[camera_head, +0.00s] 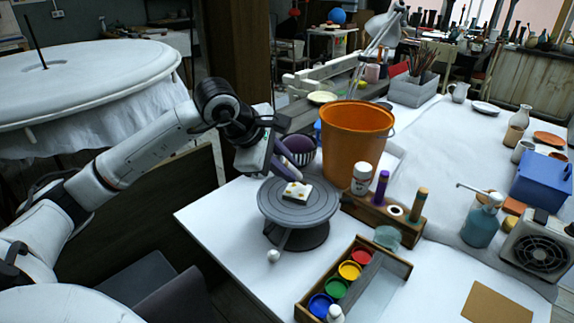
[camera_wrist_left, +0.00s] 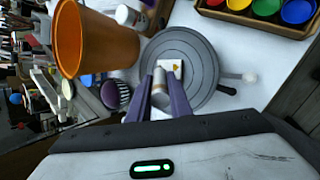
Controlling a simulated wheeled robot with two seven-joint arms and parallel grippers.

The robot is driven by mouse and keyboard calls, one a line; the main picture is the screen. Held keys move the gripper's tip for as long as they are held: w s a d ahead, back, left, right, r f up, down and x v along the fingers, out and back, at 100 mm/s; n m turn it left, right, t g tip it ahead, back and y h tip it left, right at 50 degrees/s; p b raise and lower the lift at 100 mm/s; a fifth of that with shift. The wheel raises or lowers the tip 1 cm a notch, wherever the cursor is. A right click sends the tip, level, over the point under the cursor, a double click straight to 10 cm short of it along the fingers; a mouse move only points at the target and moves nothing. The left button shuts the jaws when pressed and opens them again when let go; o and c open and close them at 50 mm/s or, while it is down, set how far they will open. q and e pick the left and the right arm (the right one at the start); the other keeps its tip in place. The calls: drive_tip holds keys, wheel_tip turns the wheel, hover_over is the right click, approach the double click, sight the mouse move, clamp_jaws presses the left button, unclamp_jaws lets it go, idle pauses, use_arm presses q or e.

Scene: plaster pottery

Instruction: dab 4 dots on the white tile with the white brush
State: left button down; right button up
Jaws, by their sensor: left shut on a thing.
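The white tile (camera_head: 298,198) lies on a grey round turntable (camera_head: 320,211) and bears several yellowish marks. In the left wrist view the tile (camera_wrist_left: 176,65) is partly covered by the held tool, and a yellow mark shows on it. My left gripper (camera_head: 294,160) is just above and behind the tile in the head view. Its purple fingers, in the left wrist view (camera_wrist_left: 161,98), are shut on a pale cylindrical handle, the white brush (camera_wrist_left: 160,89), which points toward the tile. The brush tip is hidden, so I cannot tell whether it touches. My right gripper is not in view.
An orange bucket (camera_head: 352,135) and a striped round pot (camera_head: 304,155) stand close behind the turntable. A wooden holder (camera_head: 368,209) with upright tools is to the right. A wooden box (camera_head: 385,285) of colour pots is in front. The table's left front edge is close.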

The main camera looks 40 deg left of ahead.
use_arm(q)
drive_tip(key=shift+f, duration=0.1)
idle(0.6)
drive_tip(key=shift+f+b, duration=0.35)
drive_tip(key=shift+b, duration=0.05)
drive_tip(key=shift+f, duration=0.15)
idle(0.6)
drive_tip(key=shift+r+p, duration=1.45)
drive_tip(key=shift+r, duration=0.9)
